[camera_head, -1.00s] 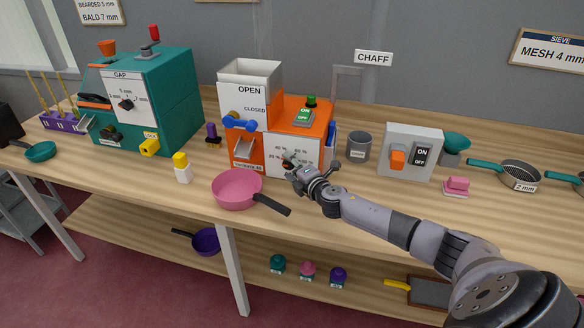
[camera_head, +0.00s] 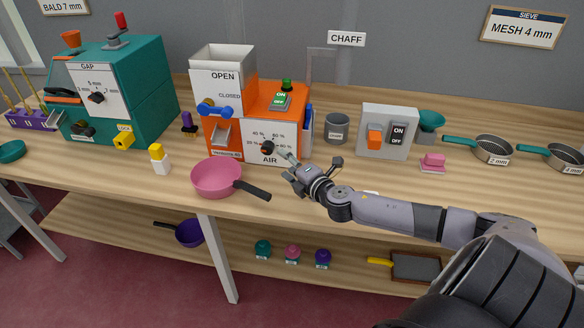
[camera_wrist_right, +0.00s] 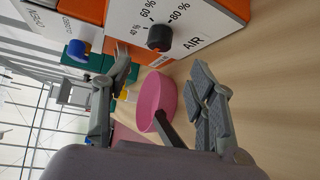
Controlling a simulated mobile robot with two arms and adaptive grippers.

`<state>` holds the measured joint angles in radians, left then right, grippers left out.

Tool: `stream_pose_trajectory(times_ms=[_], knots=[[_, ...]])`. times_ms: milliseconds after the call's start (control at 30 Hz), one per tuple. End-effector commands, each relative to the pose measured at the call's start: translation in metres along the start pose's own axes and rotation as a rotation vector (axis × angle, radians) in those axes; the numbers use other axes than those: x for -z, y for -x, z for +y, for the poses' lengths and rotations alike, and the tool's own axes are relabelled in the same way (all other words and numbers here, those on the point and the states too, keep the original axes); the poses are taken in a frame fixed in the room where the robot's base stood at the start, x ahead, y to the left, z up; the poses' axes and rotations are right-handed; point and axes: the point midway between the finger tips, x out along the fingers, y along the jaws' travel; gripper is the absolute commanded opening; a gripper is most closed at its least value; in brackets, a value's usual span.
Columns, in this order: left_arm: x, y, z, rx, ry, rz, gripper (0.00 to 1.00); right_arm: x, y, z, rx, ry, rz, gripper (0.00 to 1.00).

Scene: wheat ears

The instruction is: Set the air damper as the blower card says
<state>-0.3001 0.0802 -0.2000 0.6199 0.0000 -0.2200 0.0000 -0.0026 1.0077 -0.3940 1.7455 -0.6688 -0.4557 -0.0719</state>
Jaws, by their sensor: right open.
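The air damper dial is a dark round knob (camera_head: 267,148) on the white AIR panel (camera_head: 282,155) of the orange blower (camera_head: 291,100). Percent marks surround it. In the right wrist view the knob (camera_wrist_right: 160,37) sits beyond my fingertips, with 40, 60 and 80 % marks legible; I cannot tell surely where its pointer stands. My right gripper (camera_head: 284,166) is open and empty, just in front and to the right of the knob, apart from it. Its spread fingers also show in the wrist view (camera_wrist_right: 160,68). A small label (camera_head: 227,155) on the blower is too small to read surely.
A pink pan (camera_head: 217,178) stands close in front of the blower, its dark handle near my right gripper. A grey cup (camera_head: 337,128) and a switch box (camera_head: 387,132) stand to the right. A blue lever (camera_head: 214,110) is on the blower's left.

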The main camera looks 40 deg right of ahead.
Motion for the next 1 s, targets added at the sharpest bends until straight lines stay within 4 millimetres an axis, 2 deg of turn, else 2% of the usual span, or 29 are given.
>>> stream_pose_trajectory(times_ms=[100, 300, 1000], knots=[[0.000, 0.000, 0.000, 0.000, 0.000, 0.000, 0.40, 0.001, 0.012, -0.001, 0.002, -0.001, 0.002, 0.52], [0.000, 0.000, 0.000, 0.000, 0.000, 0.000, 0.40, 0.000, 0.020, 0.001, -0.001, 0.000, 0.001, 0.52], [0.004, 0.000, 0.000, 0.000, 0.000, 0.006, 0.40, 0.001, 0.020, 0.000, 0.000, -0.001, 0.001, 0.52]])
